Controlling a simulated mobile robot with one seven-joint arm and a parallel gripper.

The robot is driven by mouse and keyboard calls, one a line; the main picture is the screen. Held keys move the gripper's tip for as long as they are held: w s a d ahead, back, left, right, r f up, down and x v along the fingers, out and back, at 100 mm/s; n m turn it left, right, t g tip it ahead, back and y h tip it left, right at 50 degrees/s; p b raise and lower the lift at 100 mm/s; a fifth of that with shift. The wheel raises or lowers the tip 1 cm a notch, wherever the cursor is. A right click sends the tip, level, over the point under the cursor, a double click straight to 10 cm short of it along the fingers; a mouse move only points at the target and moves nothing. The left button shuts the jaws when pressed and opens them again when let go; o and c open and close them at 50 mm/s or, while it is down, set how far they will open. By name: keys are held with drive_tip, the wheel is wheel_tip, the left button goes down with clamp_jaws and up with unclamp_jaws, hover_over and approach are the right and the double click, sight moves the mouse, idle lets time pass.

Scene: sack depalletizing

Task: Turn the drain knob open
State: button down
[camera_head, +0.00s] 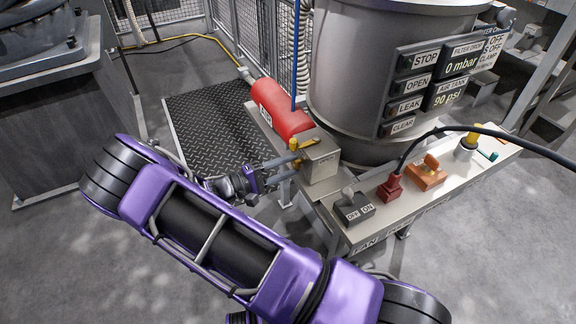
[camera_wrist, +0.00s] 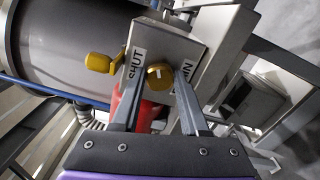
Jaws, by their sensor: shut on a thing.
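The drain knob (camera_wrist: 160,77) is a small yellow knob on the face of a grey metal box (camera_wrist: 172,45), seen in the wrist view. One label beside it reads SHUT; the other is partly covered and only its end, IN, is readable. My gripper (camera_wrist: 161,80) has one finger on each side of the knob and is shut on it. In the head view, my gripper (camera_head: 297,166) reaches the left side of the same box (camera_head: 321,160), where my fingers partly hide the knob. A second yellow handle (camera_wrist: 100,62) sticks out beside the box in the wrist view.
A red air tank (camera_head: 281,108) lies just behind the box. A large metal drum (camera_head: 385,70) with a display panel stands behind the bench. The bench carries an OFF/ON switch (camera_head: 354,207), a red plug (camera_head: 390,188) with a black cable and an orange switch (camera_head: 427,174).

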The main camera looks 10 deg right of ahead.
drive_tip(key=m, duration=0.5)
drive_tip(key=shift+a+f, duration=0.1)
idle(0.5)
drive_tip(key=shift+c, duration=2)
unclamp_jaws()
drive_tip(key=v, duration=1.7)
drive_tip(key=shift+a, duration=0.2)
